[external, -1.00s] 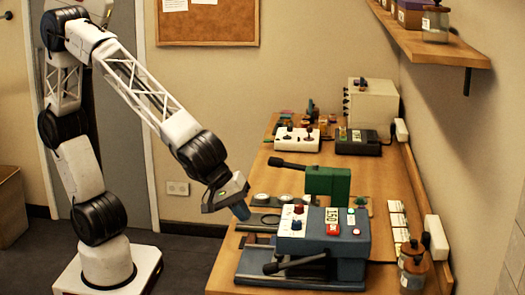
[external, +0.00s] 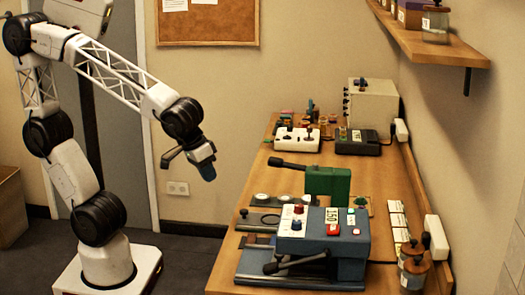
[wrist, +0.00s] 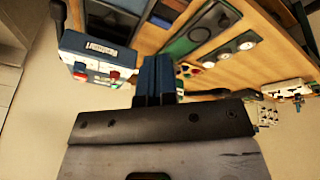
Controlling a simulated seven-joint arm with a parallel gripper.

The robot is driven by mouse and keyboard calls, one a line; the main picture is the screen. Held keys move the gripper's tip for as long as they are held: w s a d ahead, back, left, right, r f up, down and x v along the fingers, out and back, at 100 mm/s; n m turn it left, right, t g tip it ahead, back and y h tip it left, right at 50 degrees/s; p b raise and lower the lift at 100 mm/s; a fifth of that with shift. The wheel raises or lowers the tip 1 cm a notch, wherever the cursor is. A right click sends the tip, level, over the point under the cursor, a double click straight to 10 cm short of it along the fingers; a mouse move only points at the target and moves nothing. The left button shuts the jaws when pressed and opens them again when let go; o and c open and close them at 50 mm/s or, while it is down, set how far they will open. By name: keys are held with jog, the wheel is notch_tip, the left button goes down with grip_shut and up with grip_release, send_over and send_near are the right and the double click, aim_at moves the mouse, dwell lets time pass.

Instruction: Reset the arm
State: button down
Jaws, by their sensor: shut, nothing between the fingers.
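My gripper (external: 206,168) hangs in the air to the left of the wooden table in the external view, clear of the table's edge. Its blue fingers are together with nothing between them. They also show in the wrist view (wrist: 157,75), pointing toward the table. My arm is bent, with the upper links raised and the forearm sloping down to the right.
Jars (external: 413,272) stand at the right edge. A shelf (external: 440,48) hangs above.

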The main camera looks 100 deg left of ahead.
jog(key=s+a+m, duration=0.2)
jog(key=s+m, duration=0.2)
jog(key=s, duration=0.2)
jog(key=s+a+f+m+g+h, duration=0.1)
jog(key=s+a+m, duration=0.2)
jog(key=s, duration=0.2)
jog(key=shift+s+a+m+g, duration=0.3)
jog(key=shift+s+a+m, duration=0.05)
jog(key=shift+m, duration=0.05)
